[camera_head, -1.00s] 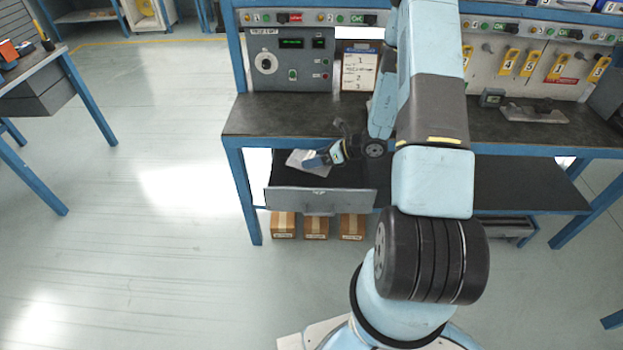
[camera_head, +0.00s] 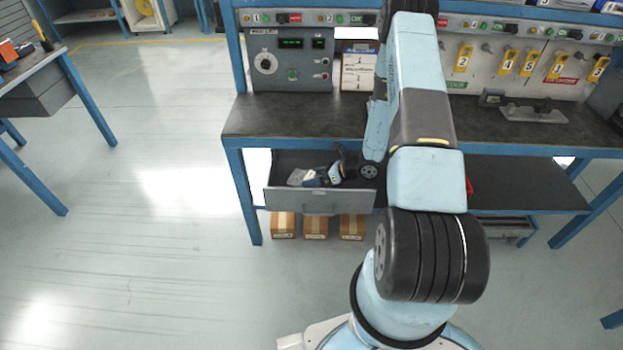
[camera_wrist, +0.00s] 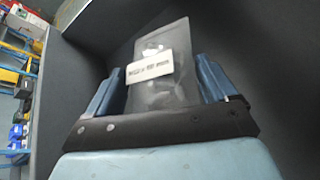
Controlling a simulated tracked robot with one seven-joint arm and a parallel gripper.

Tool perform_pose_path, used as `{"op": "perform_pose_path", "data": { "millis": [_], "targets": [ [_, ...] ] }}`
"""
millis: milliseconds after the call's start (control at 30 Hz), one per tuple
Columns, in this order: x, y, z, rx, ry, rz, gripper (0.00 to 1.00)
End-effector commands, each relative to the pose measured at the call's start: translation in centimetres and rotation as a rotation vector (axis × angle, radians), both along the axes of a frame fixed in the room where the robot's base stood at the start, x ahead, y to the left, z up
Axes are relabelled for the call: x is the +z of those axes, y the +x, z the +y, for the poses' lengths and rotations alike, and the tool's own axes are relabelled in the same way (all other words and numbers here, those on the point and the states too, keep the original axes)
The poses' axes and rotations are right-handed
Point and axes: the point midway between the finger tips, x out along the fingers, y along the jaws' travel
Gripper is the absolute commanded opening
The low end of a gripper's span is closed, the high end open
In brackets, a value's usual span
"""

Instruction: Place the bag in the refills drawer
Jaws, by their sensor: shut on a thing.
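The bag (camera_head: 298,177) is a small clear-grey pouch, seen at the open drawer (camera_head: 320,201) under the bench. In the wrist view the bag (camera_wrist: 160,75) carries a white printed label and sits between the two blue fingers. My gripper (camera_head: 312,178) is shut on the bag and is low at the drawer, behind its grey front panel. The gripper also fills the lower part of the wrist view (camera_wrist: 160,90). Dark drawer surfaces surround it there. Whether the bag touches the drawer floor cannot be told.
The dark bench top (camera_head: 290,118) lies above the drawer, with a control panel (camera_head: 292,62) and a clipboard (camera_head: 357,70) at its back. Several cardboard boxes (camera_head: 316,224) stand on the floor below the drawer. A blue bench leg (camera_head: 243,195) is at left.

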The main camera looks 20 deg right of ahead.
Motion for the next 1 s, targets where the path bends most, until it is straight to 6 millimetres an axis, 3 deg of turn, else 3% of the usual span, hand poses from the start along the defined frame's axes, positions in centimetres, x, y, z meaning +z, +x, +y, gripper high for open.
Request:
{"op": "perform_pose_path", "data": {
  "millis": [100, 133, 267, 667, 1000],
  "targets": [
    [0.0, 0.0, 0.0, 0.001, -0.001, 0.0, 0.37],
    [0.0, 0.0, 0.0, 0.0, -0.002, 0.001, 0.86],
    [0.0, 0.0, 0.0, 0.001, -0.002, 0.001, 0.99],
    [0.5, -0.3, -0.8, -0.002, -0.002, 0.0, 1.0],
    [3.4, -2.6, -5.6, -0.002, -0.003, -0.001, 1.0]
  ]
}}
